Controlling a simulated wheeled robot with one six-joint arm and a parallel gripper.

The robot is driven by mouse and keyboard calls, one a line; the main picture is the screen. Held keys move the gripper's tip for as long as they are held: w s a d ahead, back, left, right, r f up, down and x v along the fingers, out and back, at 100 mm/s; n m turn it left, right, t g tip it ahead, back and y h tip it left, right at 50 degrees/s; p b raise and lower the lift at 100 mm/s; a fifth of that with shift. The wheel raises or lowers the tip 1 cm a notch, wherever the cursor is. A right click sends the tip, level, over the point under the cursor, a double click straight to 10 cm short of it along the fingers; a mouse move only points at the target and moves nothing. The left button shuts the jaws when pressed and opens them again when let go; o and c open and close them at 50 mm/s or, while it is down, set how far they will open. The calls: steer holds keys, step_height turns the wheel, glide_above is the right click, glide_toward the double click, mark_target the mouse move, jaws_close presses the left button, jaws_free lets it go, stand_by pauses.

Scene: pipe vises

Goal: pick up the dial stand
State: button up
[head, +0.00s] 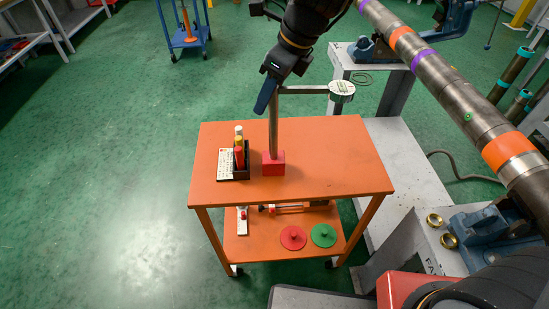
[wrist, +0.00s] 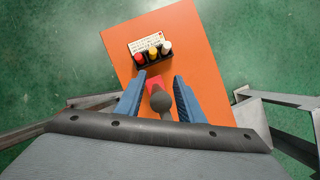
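The dial stand has a red block base (head: 273,168), an upright metal post (head: 273,130) and a side arm carrying a round dial (head: 342,88) to the right. It stands upright on the orange cart top (head: 335,155). My gripper (head: 262,108) is at the top of the post, pointing down. In the wrist view its two blue fingers (wrist: 159,78) are apart. The dark rounded post top (wrist: 162,101) lies between them with a gap visible on both sides. Part of the red base shows below it (wrist: 155,82). The dial is not visible in the wrist view.
A black holder with red, yellow and white-capped markers (head: 240,160) stands just left of the base. The cart's lower shelf (head: 265,245) holds red and green discs. A large pipe (head: 460,100) and vises are at right.

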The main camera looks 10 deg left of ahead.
jaws_close()
stand_by(0.6)
steer(key=shift+r, duration=0.1)
stand_by(0.5)
